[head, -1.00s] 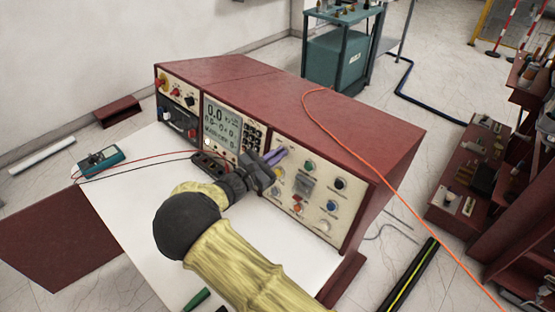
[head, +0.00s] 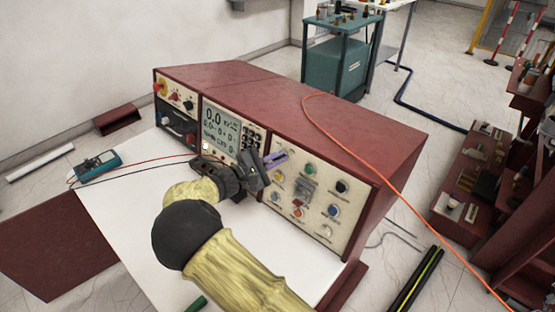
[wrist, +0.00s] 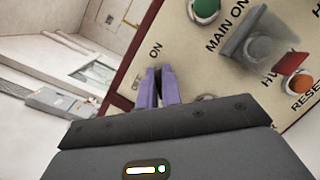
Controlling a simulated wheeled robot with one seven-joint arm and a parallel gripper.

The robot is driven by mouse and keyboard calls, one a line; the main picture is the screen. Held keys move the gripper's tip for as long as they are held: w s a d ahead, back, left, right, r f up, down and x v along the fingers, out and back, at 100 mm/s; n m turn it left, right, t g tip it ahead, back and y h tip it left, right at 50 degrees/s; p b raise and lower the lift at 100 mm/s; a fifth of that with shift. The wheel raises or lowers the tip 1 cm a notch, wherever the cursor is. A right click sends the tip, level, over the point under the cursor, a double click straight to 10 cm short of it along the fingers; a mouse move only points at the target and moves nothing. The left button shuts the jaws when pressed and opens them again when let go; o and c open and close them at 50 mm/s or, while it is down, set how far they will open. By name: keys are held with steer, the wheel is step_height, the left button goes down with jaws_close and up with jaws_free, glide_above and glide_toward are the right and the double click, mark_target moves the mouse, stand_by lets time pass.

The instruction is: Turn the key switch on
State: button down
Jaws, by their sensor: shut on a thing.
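My gripper (head: 276,158) has purple fingertips at the upper left of the right-hand control panel (head: 313,205) of the red console. The wrist view also shows the fingers (wrist: 160,87), close together at the panel face beside the "ON" and "OFF" lettering. They are shut on the key switch, which they hide almost wholly. I cannot tell its exact angle.
An orange cable (head: 360,165) crosses the console top. A multimeter (head: 98,166) lies at left.

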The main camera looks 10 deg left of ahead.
steer(key=shift+f, duration=0.1)
steer(key=c, duration=1.6)
jaws_free()
steer(key=shift+s, duration=0.1)
steer(key=b+v, duration=0.1)
steer(key=v, duration=1.6)
steer(key=shift+s+a, duration=0.15)
